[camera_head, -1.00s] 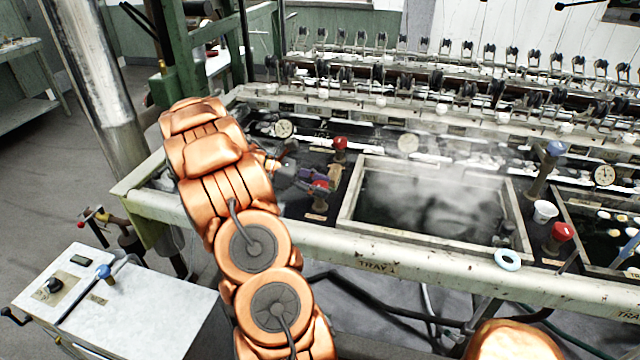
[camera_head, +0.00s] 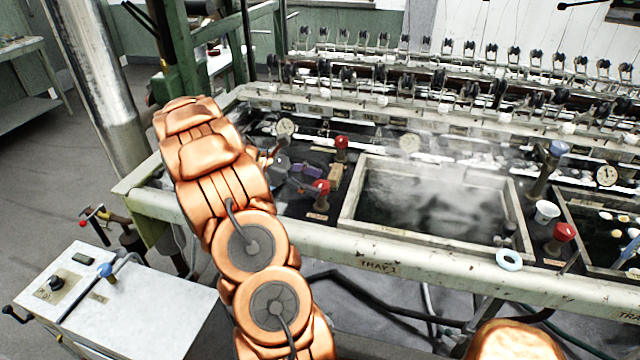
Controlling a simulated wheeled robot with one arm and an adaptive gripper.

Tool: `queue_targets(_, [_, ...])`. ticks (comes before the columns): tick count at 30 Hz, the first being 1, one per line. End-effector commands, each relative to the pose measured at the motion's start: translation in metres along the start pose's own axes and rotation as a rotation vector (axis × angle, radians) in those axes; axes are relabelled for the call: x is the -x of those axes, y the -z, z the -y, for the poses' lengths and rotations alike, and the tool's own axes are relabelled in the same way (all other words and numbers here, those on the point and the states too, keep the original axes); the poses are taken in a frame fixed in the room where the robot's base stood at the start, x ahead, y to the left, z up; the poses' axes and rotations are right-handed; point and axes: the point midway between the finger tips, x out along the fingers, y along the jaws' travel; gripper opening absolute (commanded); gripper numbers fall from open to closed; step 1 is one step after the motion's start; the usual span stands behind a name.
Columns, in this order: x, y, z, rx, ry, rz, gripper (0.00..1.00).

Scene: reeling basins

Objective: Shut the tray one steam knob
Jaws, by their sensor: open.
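Tray one is the steaming rectangular basin with a pale frame (camera_head: 350,212), above the "TRAY 1" lettering on the front beam. A red knob (camera_head: 321,187) stands left of this basin, near its front left corner. A second red knob (camera_head: 341,142) stands farther back; labels by both are too small to read. My gripper (camera_head: 304,177) is open, just left of and behind the nearer red knob. Its dark fingers reach toward that knob; I cannot tell whether they touch it. My copper arm hides the bench to the left.
Reeling spools line the back. A white cabinet (camera_head: 150,310) stands front left.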

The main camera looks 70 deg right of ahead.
Motion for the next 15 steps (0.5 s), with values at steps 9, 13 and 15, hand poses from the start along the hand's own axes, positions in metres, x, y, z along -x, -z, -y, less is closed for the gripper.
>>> queue_targets(9, [0.06,0.002,-0.001,0.001,-0.002,0.0,0.71])
queue_targets(13, [0.078,0.001,0.0,-0.001,0.0,-0.001,0.71])
queue_targets(15, [0.085,0.001,0.0,0.0,0.001,0.0,0.71])
